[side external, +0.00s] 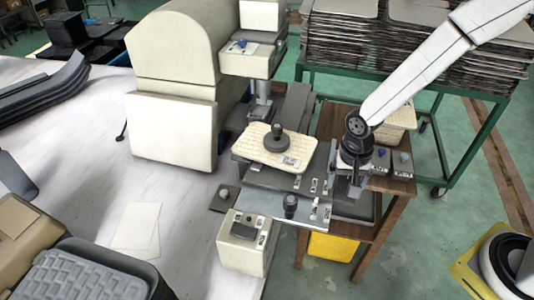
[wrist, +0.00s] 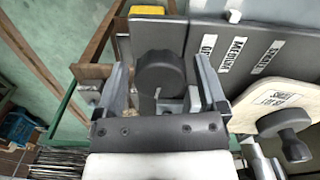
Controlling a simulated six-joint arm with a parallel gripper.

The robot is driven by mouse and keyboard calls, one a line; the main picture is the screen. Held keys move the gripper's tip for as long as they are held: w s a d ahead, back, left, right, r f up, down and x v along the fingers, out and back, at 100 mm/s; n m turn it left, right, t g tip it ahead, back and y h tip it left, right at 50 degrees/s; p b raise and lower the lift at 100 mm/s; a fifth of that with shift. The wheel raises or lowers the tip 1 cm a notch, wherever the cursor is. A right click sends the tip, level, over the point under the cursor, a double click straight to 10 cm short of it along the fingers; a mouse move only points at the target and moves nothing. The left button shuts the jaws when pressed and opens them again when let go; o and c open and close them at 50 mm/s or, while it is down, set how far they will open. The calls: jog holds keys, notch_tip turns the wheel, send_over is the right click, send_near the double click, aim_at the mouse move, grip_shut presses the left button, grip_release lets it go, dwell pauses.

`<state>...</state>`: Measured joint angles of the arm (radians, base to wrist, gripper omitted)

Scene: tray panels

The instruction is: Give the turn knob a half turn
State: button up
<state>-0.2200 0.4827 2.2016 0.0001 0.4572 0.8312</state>
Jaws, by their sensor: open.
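My gripper (side external: 345,190) is open and empty, pointing down.
A cream panel (side external: 255,150) with a larger dark knob (side external: 277,141) lies beside the grey panel. A cream machine (side external: 172,130) stands behind left. A green cart (side external: 440,110) holds stacked trays.

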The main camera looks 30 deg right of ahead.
jog(key=n, duration=1)
dwell(0.5)
jog(key=c, duration=1.2)
jog(key=m, duration=0.4)
jog(key=shift+m, duration=0.3)
jog(key=m, duration=0.5)
